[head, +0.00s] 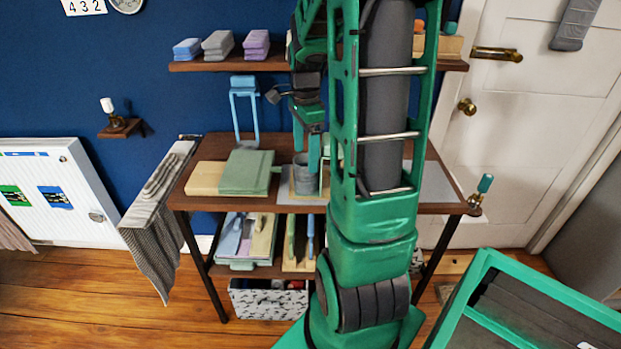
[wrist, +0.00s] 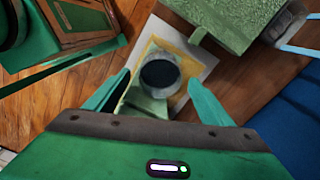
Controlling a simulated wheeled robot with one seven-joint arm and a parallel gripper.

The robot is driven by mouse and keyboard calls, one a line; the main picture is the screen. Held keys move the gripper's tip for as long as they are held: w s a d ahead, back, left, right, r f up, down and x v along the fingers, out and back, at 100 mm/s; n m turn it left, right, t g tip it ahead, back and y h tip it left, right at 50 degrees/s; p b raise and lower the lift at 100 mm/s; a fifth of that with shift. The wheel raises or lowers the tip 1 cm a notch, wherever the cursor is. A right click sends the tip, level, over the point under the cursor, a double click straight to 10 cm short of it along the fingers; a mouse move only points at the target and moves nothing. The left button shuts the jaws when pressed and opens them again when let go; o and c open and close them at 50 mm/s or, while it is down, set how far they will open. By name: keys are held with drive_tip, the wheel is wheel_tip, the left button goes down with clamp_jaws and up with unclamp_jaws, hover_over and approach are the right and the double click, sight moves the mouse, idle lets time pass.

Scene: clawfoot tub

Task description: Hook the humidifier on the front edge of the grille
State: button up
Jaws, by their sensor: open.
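My gripper (head: 307,145) points down above the vessel, open and empty. I cannot tell whether a finger touches it. No grille is clear to me; a white low unit (head: 72,188) at the left wall, with a pale top edge, may bear it. My arm hides part of the table.
The wooden table (head: 410,208) carries a green block (head: 247,172), a beige block (head: 204,178) and a light blue frame (head: 245,108). A wall shelf (head: 225,65) is above. A cloth-draped rack (head: 157,215) stands left of the table. Wooden floor is clear at lower left.

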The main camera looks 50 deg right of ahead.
drive_tip(key=shift+w+f, duration=0.1)
drive_tip(key=shift+f, duration=2.75)
drive_tip(key=shift+r, duration=0.1)
drive_tip(key=c, duration=1.6)
